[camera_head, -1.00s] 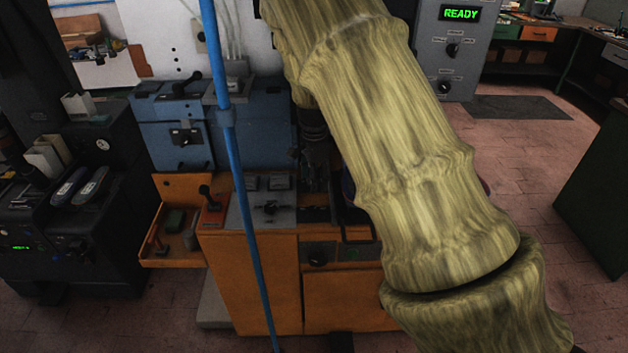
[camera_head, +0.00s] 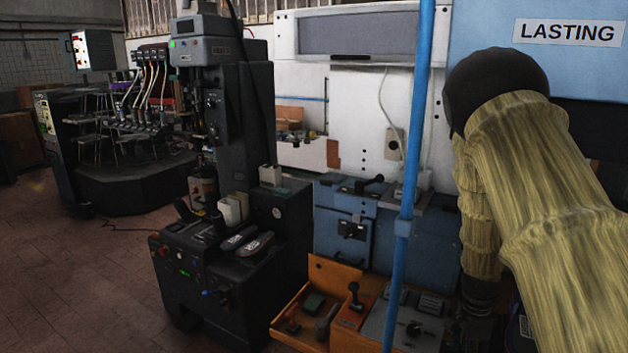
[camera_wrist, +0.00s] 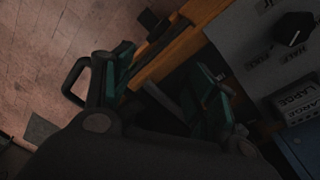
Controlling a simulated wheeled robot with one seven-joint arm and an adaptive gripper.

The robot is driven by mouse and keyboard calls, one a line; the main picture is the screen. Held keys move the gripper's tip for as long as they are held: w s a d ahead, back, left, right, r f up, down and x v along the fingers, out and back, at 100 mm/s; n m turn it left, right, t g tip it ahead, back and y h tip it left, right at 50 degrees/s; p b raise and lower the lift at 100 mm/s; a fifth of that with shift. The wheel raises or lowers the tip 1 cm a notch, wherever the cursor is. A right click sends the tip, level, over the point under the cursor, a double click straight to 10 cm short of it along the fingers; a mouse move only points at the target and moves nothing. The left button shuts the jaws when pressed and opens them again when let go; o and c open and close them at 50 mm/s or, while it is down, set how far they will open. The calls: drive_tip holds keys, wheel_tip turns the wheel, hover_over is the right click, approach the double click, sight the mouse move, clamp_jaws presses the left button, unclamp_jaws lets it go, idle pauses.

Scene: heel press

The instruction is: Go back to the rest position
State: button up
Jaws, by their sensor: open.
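My gripper (camera_wrist: 165,88) shows in the wrist view with its two dark, teal-padded fingers spread apart. I see nothing held between them. An orange edge of the bench (camera_wrist: 180,47) lies beyond the fingers. In the head view my yellow-brown arm fills the right side, and its dark lower end hangs over the orange bench at the bottom right. The fingers cannot be made out there.
A grey control panel (camera_wrist: 255,60) with a black knob (camera_wrist: 293,28) is close to the right finger. A blue pole (camera_head: 408,190) stands left of my arm. A black machine (camera_head: 225,240) stands left of the orange tray (camera_head: 290,338). Open floor (camera_head: 70,270) lies at far left.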

drive_tip(key=s+a+f+n+h+b, duration=0.1)
drive_tip(key=s+a+f+n, duration=0.35)
drive_tip(key=s+f, duration=0.65)
drive_tip(key=s+a+f+n+h+b, duration=0.1)
drive_tip(key=s+a+f+n+b, duration=0.15)
drive_tip(key=s+f+n, duration=0.6)
drive_tip(key=s+a+f+n+y, duration=0.1)
drive_tip(key=s+a+f+n, duration=0.1)
drive_tip(key=s+a, duration=0.3)
drive_tip(key=s+a+f+n+t+y, duration=0.1)
drive_tip(key=s+a+f+n, duration=0.2)
drive_tip(key=s, duration=0.6)
drive_tip(key=a+f, duration=0.2)
drive_tip(key=a, duration=0.1)
drive_tip(key=shift+s+y, duration=0.3)
drive_tip(key=shift+d, duration=0.15)
